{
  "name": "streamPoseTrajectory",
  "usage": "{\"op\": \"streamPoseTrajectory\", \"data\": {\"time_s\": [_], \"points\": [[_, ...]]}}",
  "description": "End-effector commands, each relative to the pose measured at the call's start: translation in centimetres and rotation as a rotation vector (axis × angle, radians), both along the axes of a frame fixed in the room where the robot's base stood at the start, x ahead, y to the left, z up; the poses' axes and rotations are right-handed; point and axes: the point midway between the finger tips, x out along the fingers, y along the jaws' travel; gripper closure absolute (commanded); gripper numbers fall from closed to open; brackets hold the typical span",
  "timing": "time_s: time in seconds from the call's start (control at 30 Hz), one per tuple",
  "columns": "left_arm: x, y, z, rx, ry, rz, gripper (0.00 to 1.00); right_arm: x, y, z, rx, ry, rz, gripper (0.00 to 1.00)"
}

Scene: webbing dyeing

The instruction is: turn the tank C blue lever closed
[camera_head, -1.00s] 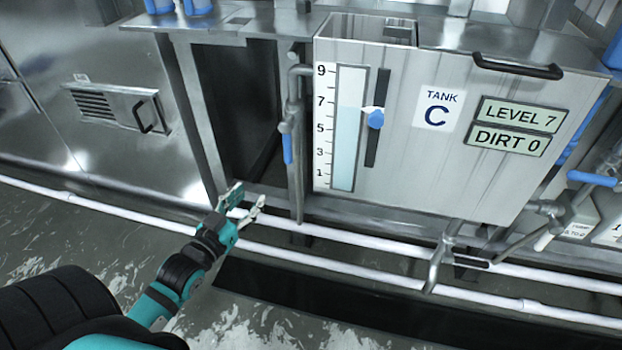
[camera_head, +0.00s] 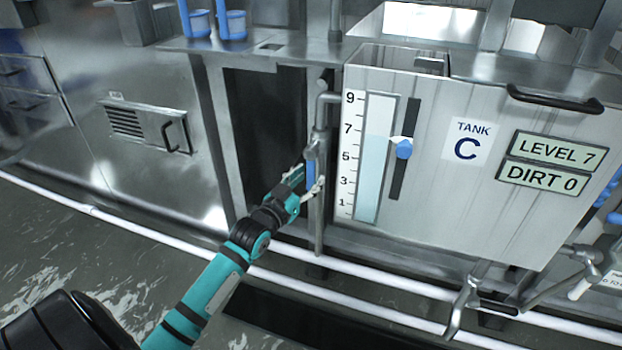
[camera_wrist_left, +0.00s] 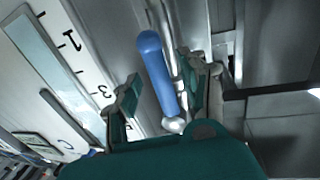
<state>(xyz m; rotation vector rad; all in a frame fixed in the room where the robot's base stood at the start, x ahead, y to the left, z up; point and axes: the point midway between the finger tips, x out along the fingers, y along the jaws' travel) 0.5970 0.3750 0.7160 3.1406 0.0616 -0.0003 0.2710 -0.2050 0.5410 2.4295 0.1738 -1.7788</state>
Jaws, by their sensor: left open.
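The blue lever (camera_head: 310,174) hangs down along the vertical pipe at the left side of tank C (camera_head: 450,215) in the head view. My left gripper (camera_head: 306,182) is at the lever, open, with a finger to either side of it. In the left wrist view the blue lever (camera_wrist_left: 158,75) lies between the two open fingers of my left gripper (camera_wrist_left: 165,95), and I see gaps between it and both fingers. The lever's metal root (camera_wrist_left: 174,125) shows near the palm. My right gripper is not in view.
Tank C carries a level gauge (camera_head: 374,160) with a blue slider knob (camera_head: 403,149), signs reading LEVEL 7 and DIRT 0, and a black handle (camera_head: 555,99). A dark opening (camera_head: 265,130) lies left of the pipe. White pipes (camera_head: 370,284) run low along the floor.

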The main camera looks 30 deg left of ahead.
Motion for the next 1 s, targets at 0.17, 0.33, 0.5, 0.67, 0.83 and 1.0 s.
{"op": "streamPoseTrajectory", "data": {"time_s": [0.17,0.33,0.5,0.67,0.83,1.0], "points": [[1.5,0.1,0.0,0.001,-0.001,0.0,0.56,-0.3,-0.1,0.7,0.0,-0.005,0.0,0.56],[1.8,0.1,0.0,0.001,0.001,0.0,0.56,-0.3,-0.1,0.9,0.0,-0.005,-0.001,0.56],[1.8,0.1,0.0,0.001,0.001,0.0,0.59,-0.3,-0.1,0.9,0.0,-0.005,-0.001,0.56],[1.7,0.1,0.0,0.001,0.0,0.0,0.8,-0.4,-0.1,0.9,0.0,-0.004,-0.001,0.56],[1.7,0.1,0.0,0.001,0.0,0.0,1.0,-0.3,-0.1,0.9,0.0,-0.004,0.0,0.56],[1.7,0.1,0.0,0.0,0.0,0.0,1.0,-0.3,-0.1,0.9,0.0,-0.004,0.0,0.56]]}}
